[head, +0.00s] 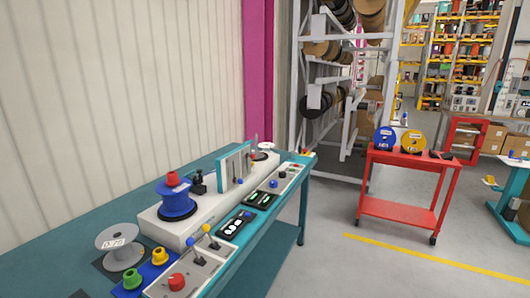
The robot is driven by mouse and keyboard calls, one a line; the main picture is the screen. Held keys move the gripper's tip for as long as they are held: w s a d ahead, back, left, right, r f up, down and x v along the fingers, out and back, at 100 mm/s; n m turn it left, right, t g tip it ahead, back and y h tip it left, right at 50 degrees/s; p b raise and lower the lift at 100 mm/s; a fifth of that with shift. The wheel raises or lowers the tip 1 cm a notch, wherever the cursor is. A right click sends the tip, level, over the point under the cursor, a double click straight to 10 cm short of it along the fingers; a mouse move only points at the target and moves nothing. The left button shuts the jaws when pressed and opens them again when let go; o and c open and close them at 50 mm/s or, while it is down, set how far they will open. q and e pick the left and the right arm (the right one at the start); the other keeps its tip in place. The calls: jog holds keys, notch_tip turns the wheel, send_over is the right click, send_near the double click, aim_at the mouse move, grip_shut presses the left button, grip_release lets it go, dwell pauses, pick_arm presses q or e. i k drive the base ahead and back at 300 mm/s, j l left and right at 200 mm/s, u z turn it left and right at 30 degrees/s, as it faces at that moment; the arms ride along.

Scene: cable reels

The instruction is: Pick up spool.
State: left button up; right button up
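Several spools are in the head view. A blue spool (177,200) with a red knob on top sits upright on the light grey machine on the teal bench. A grey, empty-looking spool (120,248) with a paper label stands at the bench's near left. On the red cart, a blue spool (386,138) and a yellow spool (411,144) stand on edge side by side. I cannot tell which spool the task means. Neither of my grippers shows in this view.
The teal bench (231,282) carries control panels with levers, a red knob and green and yellow parts. The red cart (405,160) stands at the right with clear floor (330,225) between it and the bench. A rack of reels (335,75) is behind.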

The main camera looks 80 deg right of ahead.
aim_at(266, 147)
jog(key=z, duration=2.6)
jog(key=i+l+z, duration=0.25)
jog(key=i, duration=0.15)
jog(key=i+l+z, duration=0.1)
jog(key=i+z, duration=0.15)
jog(key=i+l+z, duration=0.1)
jog(key=i, duration=0.75)
jog(key=i+l+z, duration=0.1)
jog(key=i, duration=0.7)
